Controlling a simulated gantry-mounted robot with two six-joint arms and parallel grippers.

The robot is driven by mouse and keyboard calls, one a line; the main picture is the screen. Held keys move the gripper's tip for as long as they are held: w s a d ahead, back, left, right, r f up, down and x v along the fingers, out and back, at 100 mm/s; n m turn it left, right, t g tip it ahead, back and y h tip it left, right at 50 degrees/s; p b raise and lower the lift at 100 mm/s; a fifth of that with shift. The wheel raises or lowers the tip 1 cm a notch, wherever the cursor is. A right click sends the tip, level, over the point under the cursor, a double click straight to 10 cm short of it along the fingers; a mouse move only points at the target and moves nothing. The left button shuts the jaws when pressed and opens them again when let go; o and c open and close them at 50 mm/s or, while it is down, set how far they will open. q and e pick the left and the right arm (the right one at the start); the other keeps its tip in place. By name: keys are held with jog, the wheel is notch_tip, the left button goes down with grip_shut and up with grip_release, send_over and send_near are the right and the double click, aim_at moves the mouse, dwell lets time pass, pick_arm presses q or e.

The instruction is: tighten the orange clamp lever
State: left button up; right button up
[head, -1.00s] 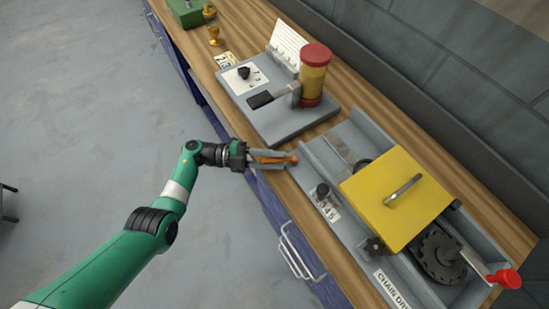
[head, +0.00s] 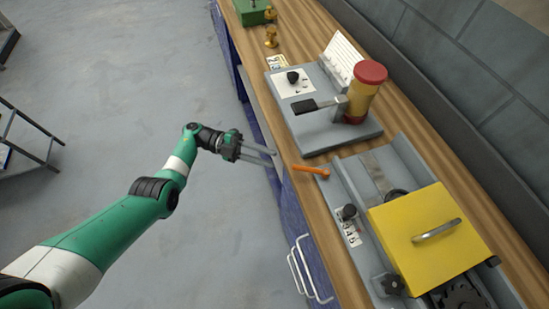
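The orange clamp lever (head: 311,170) is a thin bar at the table's front edge, at the left end of the grey chain-drive tray (head: 345,190). My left gripper (head: 274,159) is open and empty, with two grey fingers apart. It is just left of the lever, in front of the table edge, and does not appear to touch it. My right gripper is not in view.
A grey base (head: 325,130) with a red and yellow cylinder (head: 366,88) stands behind the lever. A yellow cover (head: 420,225) with a handle sits on the tray. Drawer handles (head: 305,268) stick out below the edge. The floor left of the table is clear near my arm.

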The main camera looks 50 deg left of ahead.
pick_arm(q)
jog(key=shift+c, duration=0.7)
jog(key=w+a+r+t+y, duration=0.2)
jog(key=w, duration=0.1)
jog(key=shift+w+m, duration=0.1)
jog(key=shift+m, duration=0.2)
grip_shut()
jog(key=s+d+n+t+y+p, duration=0.1)
jog(key=s+d+t+y+p, duration=0.3)
jog(key=s+d, duration=0.5)
jog(key=s, duration=0.3)
jog(key=shift+s+d+f+n, duration=0.2)
jog(key=shift+s+n, duration=0.05)
jog(key=shift+n, duration=0.05)
